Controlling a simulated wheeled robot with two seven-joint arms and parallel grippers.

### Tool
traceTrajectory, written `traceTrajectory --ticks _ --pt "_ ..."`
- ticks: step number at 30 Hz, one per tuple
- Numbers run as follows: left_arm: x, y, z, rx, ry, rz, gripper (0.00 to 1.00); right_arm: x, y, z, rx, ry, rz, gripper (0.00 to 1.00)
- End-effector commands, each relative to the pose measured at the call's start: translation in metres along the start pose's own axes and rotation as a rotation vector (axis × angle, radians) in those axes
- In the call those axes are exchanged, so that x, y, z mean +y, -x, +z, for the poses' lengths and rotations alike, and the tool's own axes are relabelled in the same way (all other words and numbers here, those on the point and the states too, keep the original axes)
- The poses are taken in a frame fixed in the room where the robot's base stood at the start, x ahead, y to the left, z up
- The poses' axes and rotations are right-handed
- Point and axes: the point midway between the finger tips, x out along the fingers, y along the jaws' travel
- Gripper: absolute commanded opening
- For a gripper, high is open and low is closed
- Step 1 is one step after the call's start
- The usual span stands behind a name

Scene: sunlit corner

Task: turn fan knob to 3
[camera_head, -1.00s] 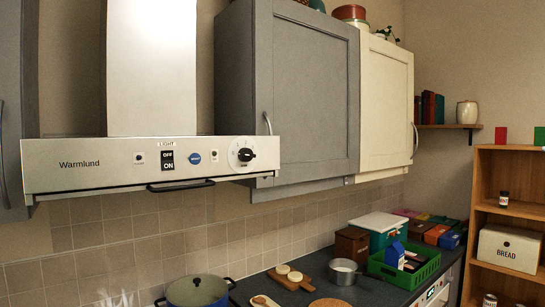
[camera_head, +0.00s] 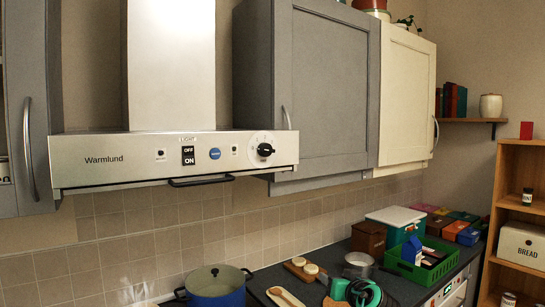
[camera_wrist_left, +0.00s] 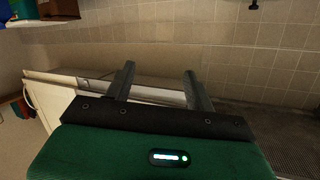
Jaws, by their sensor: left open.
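The fan knob (camera_head: 264,149) is a black knob on a round white dial at the right end of the range hood's front panel (camera_head: 105,160). The dial's numbers are too small to read, so I cannot tell its setting. My left gripper (camera_head: 330,278) is low at the bottom right of the head view, in front of the counter, well below and to the right of the knob. In the left wrist view its two dark fingers (camera_wrist_left: 159,72) stand apart with nothing between them. The knob does not show in that view. My right gripper is not in view.
A light switch (camera_head: 188,155), a blue round button (camera_head: 215,153) and a bar handle (camera_head: 201,181) are on the hood. A grey cabinet (camera_head: 325,95) adjoins the hood's right. Below are a blue pot (camera_head: 216,290) and a green crate (camera_head: 418,268). Space before the hood is clear.

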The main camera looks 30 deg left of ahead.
Motion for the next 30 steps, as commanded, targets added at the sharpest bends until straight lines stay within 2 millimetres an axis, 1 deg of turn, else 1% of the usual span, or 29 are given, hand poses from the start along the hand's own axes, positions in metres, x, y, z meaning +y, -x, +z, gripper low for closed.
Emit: traceTrajectory --ticks 1,2,3,5,6,9,12,16,18,20,23,26,30 --pt "-0.016 0.014 -0.050 0.038 0.078 -0.045 0.55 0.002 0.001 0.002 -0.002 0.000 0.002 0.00" --pt "-0.026 0.021 -0.074 0.057 0.119 -0.077 0.55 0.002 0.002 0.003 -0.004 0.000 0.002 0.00" --pt "-0.040 0.033 -0.106 0.084 0.176 -0.115 0.55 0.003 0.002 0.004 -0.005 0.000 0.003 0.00" --pt "-0.062 0.051 -0.149 0.123 0.259 -0.169 0.55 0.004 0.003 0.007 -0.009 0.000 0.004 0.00" --pt "-0.076 0.063 -0.174 0.145 0.311 -0.203 0.55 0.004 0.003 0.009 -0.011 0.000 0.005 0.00" --pt "-0.110 0.095 -0.227 0.195 0.432 -0.278 0.55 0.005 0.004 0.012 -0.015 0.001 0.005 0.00" --pt "-0.139 0.122 -0.264 0.232 0.531 -0.335 0.55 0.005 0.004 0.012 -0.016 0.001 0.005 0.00" --pt "-0.164 0.144 -0.289 0.259 0.612 -0.383 0.55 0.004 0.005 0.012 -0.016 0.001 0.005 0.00" --pt "-0.171 0.150 -0.295 0.265 0.634 -0.396 0.55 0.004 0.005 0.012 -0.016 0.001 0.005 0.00" --pt "-0.175 0.151 -0.299 0.269 0.644 -0.402 0.55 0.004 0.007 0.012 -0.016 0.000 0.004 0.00" --pt "-0.180 0.144 -0.302 0.269 0.646 -0.406 0.55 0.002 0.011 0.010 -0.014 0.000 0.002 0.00" --pt "-0.187 0.130 -0.305 0.268 0.645 -0.405 0.55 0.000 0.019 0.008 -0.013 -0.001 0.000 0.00" --pt "-0.201 0.103 -0.309 0.269 0.644 -0.407 0.55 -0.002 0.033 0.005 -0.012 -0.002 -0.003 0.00"
